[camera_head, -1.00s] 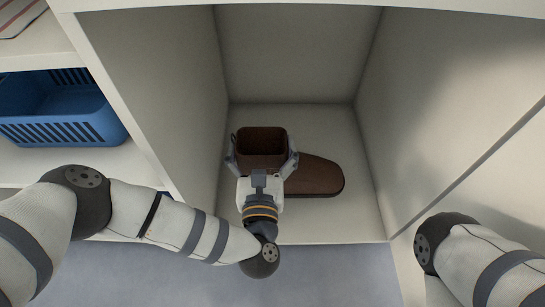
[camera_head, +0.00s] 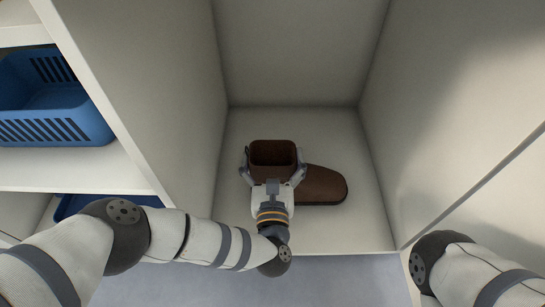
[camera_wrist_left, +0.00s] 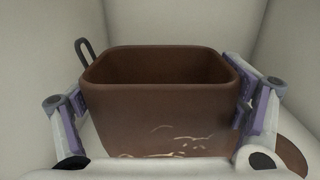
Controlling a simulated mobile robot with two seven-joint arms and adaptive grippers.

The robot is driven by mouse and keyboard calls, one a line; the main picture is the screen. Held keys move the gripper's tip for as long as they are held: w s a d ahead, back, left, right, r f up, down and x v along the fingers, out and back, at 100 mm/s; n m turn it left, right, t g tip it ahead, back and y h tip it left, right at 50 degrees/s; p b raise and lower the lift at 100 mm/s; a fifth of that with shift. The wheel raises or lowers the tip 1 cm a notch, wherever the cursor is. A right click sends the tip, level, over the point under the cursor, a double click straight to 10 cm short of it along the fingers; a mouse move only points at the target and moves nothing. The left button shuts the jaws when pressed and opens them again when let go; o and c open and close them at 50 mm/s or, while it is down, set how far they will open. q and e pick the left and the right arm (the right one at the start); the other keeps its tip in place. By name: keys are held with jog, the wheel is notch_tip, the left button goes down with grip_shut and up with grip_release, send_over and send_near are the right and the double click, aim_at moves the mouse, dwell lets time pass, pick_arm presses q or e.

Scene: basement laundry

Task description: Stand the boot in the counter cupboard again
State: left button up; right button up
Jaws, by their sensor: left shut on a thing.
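The brown boot (camera_head: 322,184) is upright inside the white counter cupboard (camera_head: 348,228), with its open shaft up and its toe pointing right. My left gripper (camera_head: 273,171) is shut on the boot's shaft, one finger on each side. In the left wrist view the shaft (camera_wrist_left: 160,115) fills the middle between the fingers, and a dark pull loop (camera_wrist_left: 84,52) stands at its far left rim. The sole is mostly hidden, so I cannot tell whether it touches the cupboard floor. My right gripper is out of view; only my right arm shows at the lower right.
The cupboard's side walls (camera_head: 160,75) stand left and right of the boot, with free floor behind it and to its right. A blue slotted basket (camera_head: 55,105) sits on a shelf to the left. Another blue item (camera_head: 75,204) shows below that shelf.

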pick_arm(q)
jog(key=shift+f, duration=0.1)
jog(key=o, duration=1.7)
jog(key=shift+s+p, duration=2.15)
jog(key=shift+s, duration=3.9)
